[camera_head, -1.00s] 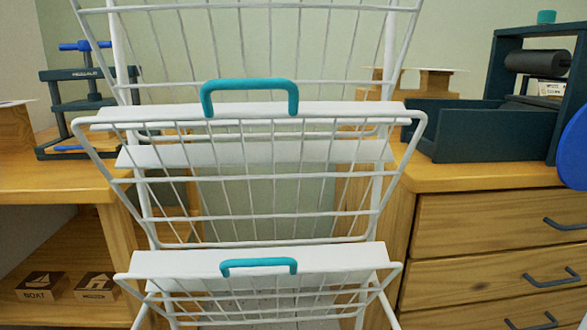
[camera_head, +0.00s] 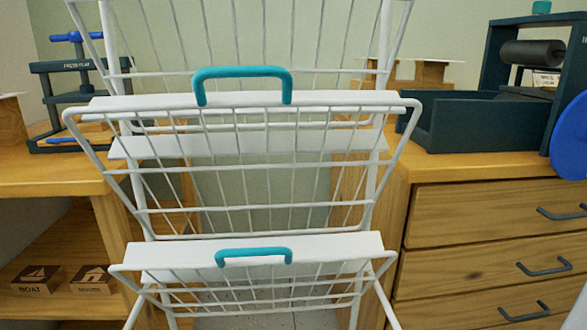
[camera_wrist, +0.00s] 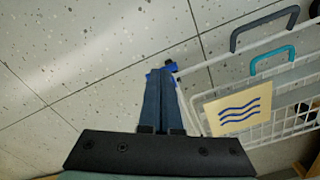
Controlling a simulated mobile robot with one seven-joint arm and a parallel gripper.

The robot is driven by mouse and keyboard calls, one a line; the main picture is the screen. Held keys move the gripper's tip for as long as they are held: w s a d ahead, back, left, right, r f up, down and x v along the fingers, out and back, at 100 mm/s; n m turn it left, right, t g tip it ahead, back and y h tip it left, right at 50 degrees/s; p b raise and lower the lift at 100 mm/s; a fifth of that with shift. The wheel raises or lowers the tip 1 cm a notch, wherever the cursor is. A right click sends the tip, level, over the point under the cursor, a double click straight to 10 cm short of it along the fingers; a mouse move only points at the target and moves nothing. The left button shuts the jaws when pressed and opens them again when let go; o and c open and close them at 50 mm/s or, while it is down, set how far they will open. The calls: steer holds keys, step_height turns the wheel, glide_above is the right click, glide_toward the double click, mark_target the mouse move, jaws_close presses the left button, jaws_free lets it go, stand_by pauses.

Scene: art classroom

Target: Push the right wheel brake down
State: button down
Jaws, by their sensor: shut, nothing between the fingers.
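The white wire rack on a frame (camera_head: 250,220) stands in the middle of the head view, with teal handles (camera_head: 241,72) on its baskets. Its wheels and brakes are out of that view. In the wrist view, the rack (camera_wrist: 200,75) runs along the right side above the floor. A small blue and dark part (camera_wrist: 171,67), perhaps a wheel with its brake, shows at the rack's lower corner. My gripper (camera_wrist: 158,76) is shut and empty, pointing at the floor beside that corner. Its fingertips overlap the blue part in the picture; I cannot tell whether they touch.
A cream card with blue waves (camera_wrist: 239,109) hangs at the rack's side in the wrist view. Wooden drawers (camera_head: 480,220) stand right of the rack and a wooden shelf unit (camera_head: 50,175) left. Speckled floor (camera_wrist: 75,60) lies clear on the left in the wrist view.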

steer(key=shift+f+b, duration=0.55)
steer(key=shift+f, duration=0.95)
steer(key=shift+r, duration=0.1)
step_height(320, 180, up, 7)
steer(key=s+p, duration=0.2)
steer(key=p, duration=0.7)
